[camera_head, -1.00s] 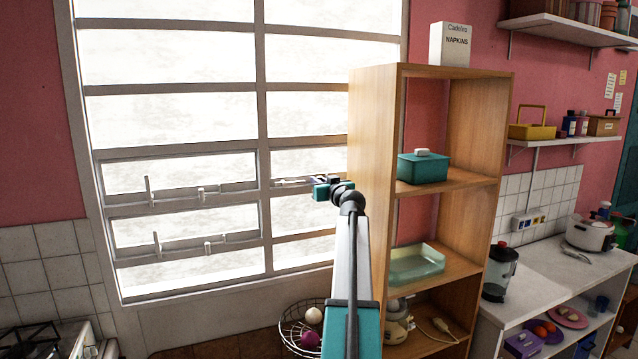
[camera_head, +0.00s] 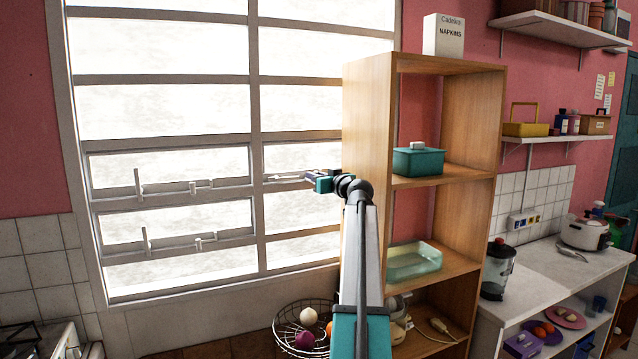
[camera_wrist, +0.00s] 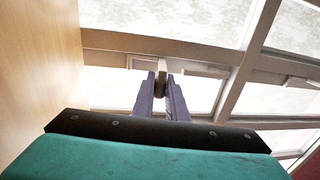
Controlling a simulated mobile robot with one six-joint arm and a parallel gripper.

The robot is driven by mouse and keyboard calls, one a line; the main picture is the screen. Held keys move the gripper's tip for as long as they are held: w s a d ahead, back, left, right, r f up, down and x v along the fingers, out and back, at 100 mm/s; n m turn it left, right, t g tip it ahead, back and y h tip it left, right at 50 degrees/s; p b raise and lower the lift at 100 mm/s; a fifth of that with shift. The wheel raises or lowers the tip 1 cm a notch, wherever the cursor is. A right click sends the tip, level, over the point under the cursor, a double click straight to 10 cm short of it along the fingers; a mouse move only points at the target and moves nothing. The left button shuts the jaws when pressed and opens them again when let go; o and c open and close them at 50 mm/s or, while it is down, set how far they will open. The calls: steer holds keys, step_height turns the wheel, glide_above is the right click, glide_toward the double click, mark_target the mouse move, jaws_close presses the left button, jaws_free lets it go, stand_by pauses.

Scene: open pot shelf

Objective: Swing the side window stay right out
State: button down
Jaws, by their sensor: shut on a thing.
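The side window stay (camera_head: 284,178) is a thin pale bar at the right part of the window, by the wooden shelf's left side. My gripper (camera_head: 311,177) is at its right end, in front of the glass. In the wrist view, the two purple fingers of my gripper (camera_wrist: 162,88) are closed on a small dark grey piece of the stay (camera_wrist: 163,73), below a white window bar. The fingers hide part of the stay, and its exact angle is hard to tell.
The wooden shelf (camera_head: 368,130) stands close on the right of my gripper; its side panel fills the left of the wrist view (camera_wrist: 38,70). A wire basket (camera_head: 285,322) with round produce is below. Other window fittings (camera_head: 165,187) are at the left panes. Room in front of the left panes is free.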

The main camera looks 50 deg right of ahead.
steer(key=shift+s+d+r, duration=0.1)
stand_by(0.3)
steer(key=c, duration=1.8)
jaws_free()
steer(key=shift+s, duration=0.15)
steer(key=shift+o, duration=0.2)
steer(key=b+v, duration=0.4)
steer(key=v, duration=0.9)
steer(key=shift+s+a, duration=0.25)
steer(key=shift+s, duration=0.05)
